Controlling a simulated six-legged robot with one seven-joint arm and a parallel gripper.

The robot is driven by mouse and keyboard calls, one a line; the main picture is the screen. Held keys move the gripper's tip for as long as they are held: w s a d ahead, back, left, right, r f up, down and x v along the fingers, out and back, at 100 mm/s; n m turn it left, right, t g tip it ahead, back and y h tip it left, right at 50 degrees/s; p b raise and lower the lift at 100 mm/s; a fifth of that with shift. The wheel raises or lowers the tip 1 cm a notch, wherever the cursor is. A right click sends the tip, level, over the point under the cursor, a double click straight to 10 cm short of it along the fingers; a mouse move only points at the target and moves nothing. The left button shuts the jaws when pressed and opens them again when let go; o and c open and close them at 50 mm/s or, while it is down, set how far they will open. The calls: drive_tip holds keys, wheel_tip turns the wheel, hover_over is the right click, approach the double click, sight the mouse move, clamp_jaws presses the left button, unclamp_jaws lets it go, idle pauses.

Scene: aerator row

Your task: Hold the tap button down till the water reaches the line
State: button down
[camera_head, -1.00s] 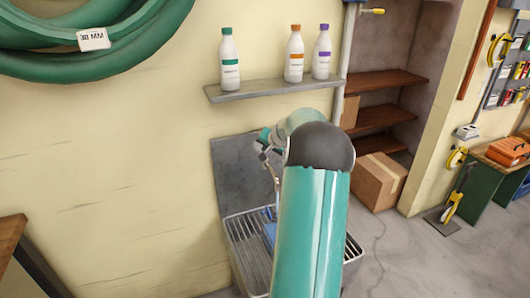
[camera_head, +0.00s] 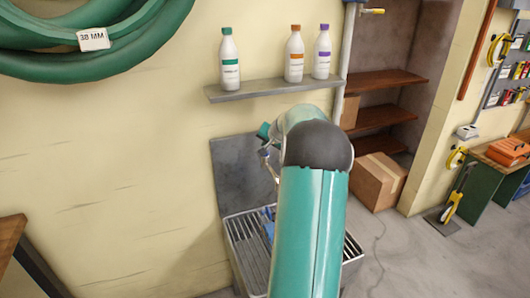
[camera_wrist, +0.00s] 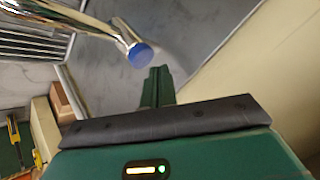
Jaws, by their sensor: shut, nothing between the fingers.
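The chrome tap (camera_wrist: 115,35) has a round blue button (camera_wrist: 140,54) on its end in the wrist view. My gripper (camera_wrist: 159,72) is shut and empty, with its green fingertips just beside the button; a small gap seems to show between them. In the head view my arm hides most of the tap, and only a thin chrome part (camera_head: 268,163) shows. A blue object (camera_head: 267,222) lies partly hidden in the slatted metal sink (camera_head: 245,250). I cannot make out the water or the line.
A grey backplate (camera_head: 235,180) stands behind the sink against the cream wall. A shelf (camera_head: 270,90) with three bottles hangs above. A cardboard box (camera_head: 378,182) stands on the floor to the right. A green hose (camera_head: 100,45) hangs at the upper left.

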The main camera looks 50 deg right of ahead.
drive_tip(key=shift+r, duration=0.1)
drive_tip(key=shift+r, duration=2.4)
drive_tip(key=shift+w+a+r, duration=0.1)
drive_tip(key=shift+a, duration=0.15)
drive_tip(key=w+a+r+n+g+y, duration=0.1)
drive_tip(key=a+r+n, duration=0.25)
drive_tip(key=a, duration=1.05)
drive_tip(key=w+a+r+n+y, duration=0.15)
drive_tip(key=a+r, duration=0.25)
drive_tip(key=a, duration=0.9)
drive_tip(key=s+a+n, duration=0.2)
drive_tip(key=s+a, duration=0.2)
drive_tip(key=a, duration=0.5)
drive_tip(key=s+a+n, duration=0.2)
drive_tip(key=s+a, duration=0.2)
drive_tip(key=a, duration=0.5)
drive_tip(key=s+a+f+n+g, duration=0.1)
drive_tip(key=s+a+f+n, duration=0.1)
drive_tip(key=s+a, duration=0.4)
drive_tip(key=s+a+f+n+y, duration=0.1)
drive_tip(key=s+a+f+n, duration=0.2)
drive_tip(key=s, duration=0.7)
drive_tip(key=a, duration=0.2)
drive_tip(key=shift+a+g, duration=0.35)
drive_tip(key=shift+g, duration=0.05)
